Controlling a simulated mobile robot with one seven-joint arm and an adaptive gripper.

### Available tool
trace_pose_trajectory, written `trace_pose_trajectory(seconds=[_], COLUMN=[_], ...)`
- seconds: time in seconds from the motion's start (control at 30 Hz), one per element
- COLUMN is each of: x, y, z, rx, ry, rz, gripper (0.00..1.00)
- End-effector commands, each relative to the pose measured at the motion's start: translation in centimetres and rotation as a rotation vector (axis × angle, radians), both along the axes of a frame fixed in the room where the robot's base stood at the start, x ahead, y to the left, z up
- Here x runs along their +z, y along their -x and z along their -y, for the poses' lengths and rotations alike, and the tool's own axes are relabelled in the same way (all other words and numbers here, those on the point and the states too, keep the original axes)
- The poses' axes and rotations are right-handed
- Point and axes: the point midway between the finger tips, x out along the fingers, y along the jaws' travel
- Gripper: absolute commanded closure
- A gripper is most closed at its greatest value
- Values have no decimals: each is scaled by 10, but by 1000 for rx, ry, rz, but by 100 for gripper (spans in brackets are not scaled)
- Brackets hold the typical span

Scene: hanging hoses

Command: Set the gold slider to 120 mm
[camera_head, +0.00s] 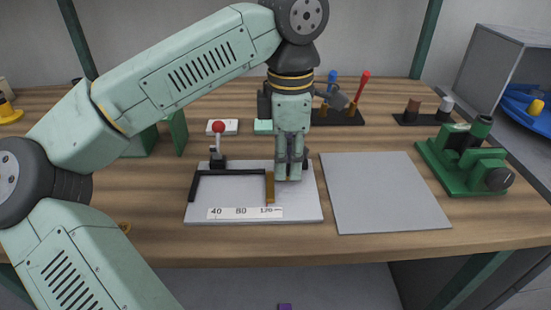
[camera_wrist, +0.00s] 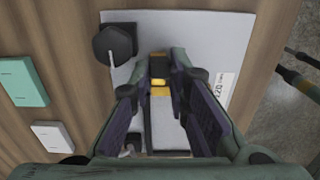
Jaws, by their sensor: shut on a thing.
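The gold slider (camera_head: 269,187) sits at the right end of a black rail (camera_head: 225,172) on a pale grey board (camera_head: 195,206). A white scale strip (camera_head: 245,213) marked 40, 80 and 120 mm lies in front, and the gold bar stands about level with the 120 mark. My gripper (camera_head: 289,178) points down just right of the bar. In the wrist view, a gold and black part of the slider (camera_wrist: 159,84) shows between the fingertips of my gripper (camera_wrist: 163,84), which is shut on it. The fingers partly hide the contact.
A black rack with screwdrivers (camera_head: 345,117) stands behind my gripper.

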Motion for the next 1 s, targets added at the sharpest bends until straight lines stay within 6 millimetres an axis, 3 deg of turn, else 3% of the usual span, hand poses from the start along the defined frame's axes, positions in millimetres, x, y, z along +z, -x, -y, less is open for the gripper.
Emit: trace_pose_trajectory(seconds=[0.1, 0.13, 0.4, 0.77, 1.0], x=[0, 0, 0, 3, 40], y=[0, 0, 0, 0, -1], z=[-1, -1, -1, -1, 0], rx=[2, 2, 2, 2, 4], ry=[0, 0, 0, 0, 0], rz=[1, 1, 0, 1, 3], gripper=[100, 82, 64, 63, 63])
